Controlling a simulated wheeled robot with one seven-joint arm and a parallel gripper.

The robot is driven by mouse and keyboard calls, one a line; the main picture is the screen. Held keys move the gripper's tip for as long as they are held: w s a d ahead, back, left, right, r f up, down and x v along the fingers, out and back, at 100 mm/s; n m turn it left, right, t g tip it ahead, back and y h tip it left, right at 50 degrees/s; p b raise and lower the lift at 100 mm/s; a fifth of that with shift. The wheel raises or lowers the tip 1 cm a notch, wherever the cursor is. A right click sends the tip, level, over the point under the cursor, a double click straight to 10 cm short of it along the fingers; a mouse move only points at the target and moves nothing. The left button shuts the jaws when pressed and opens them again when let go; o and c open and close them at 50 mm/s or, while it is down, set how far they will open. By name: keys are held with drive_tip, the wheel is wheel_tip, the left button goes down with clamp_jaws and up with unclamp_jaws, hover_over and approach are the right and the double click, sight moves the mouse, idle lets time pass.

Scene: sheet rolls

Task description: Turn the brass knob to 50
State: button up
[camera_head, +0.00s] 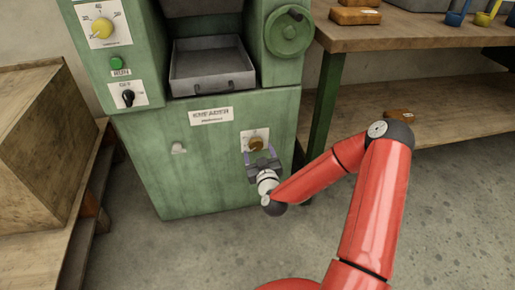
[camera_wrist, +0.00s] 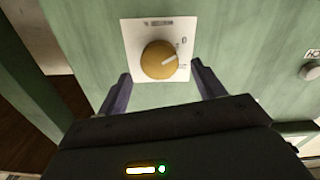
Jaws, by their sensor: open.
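The brass knob (camera_head: 256,143) sits on a white plate low on the front of the green machine. In the wrist view the knob (camera_wrist: 157,60) is round, with a white pointer line slanting up and to the right. Small marks, one like a 0, stand on the plate (camera_wrist: 184,40) right of it; the rest are too blurred to read. My gripper (camera_head: 259,156) is open in front of the knob. In the wrist view its two fingers (camera_wrist: 161,74) lie to the left and right of the knob, apart from it.
The green machine also carries a yellow knob (camera_head: 101,28) with a numbered scale, a green button (camera_head: 116,63), a black switch (camera_head: 128,97), a metal tray (camera_head: 212,66) and a handwheel (camera_head: 288,32). A wooden bench (camera_head: 420,38) stands right, a wooden crate (camera_head: 45,150) left.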

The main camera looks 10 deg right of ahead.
sight(256, 145)
drive_tip(key=shift+w, duration=1.25)
drive_tip(key=c, duration=1)
